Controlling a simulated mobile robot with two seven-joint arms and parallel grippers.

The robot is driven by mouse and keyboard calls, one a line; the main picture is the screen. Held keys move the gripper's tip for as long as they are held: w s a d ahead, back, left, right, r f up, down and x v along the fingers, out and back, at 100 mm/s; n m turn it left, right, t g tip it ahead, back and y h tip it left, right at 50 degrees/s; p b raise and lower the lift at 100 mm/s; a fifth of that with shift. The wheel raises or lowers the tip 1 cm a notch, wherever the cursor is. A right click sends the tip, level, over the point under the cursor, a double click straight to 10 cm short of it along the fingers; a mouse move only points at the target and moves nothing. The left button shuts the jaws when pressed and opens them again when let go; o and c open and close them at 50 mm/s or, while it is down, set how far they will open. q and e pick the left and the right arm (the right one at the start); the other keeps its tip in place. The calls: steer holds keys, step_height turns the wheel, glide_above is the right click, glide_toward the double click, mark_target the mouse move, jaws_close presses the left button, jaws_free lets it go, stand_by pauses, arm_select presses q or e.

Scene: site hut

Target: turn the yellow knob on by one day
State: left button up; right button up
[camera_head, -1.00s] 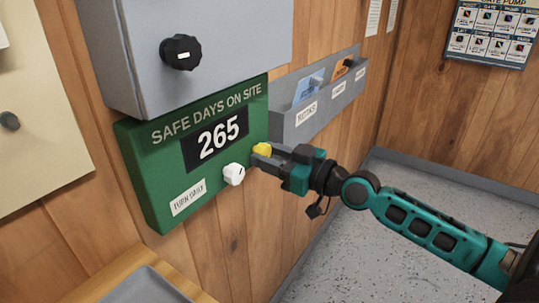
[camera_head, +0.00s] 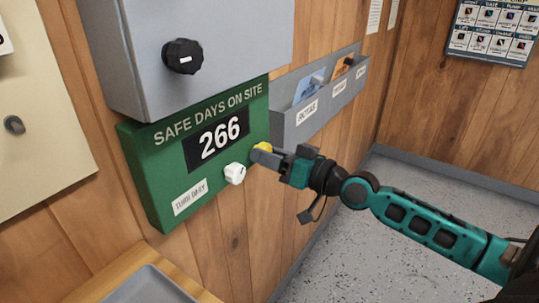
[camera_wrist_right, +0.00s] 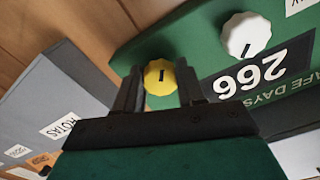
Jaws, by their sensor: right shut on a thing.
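The yellow knob (camera_head: 263,147) is on the right side of the green "SAFE DAYS ON SITE" board (camera_head: 150,160). The board's display (camera_head: 217,139) reads 266. My right gripper (camera_head: 261,154) is shut on the yellow knob and hides part of it in the head view. In the right wrist view the yellow knob (camera_wrist_right: 160,76) sits between the two fingers, with a dark mark on its face. A white knob (camera_head: 235,173) is just left of and below the gripper, apart from it. My left gripper is not in view.
A grey box with a black knob (camera_head: 183,56) is above the board. A grey rack (camera_head: 300,122) holding cards is on the wall close above my right gripper. A grey tray (camera_head: 150,286) is below. The floor at right is clear.

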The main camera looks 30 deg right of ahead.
steer(key=o, duration=1.1)
steer(key=shift+c, duration=0.2)
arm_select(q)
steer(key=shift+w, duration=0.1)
arm_select(e)
steer(key=shift+s, duration=0.1)
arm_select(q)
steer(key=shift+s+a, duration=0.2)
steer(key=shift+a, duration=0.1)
arm_select(e)
steer(key=v, duration=1.2)
steer(key=shift+s+d, duration=0.15)
steer(key=shift+s, duration=0.2)
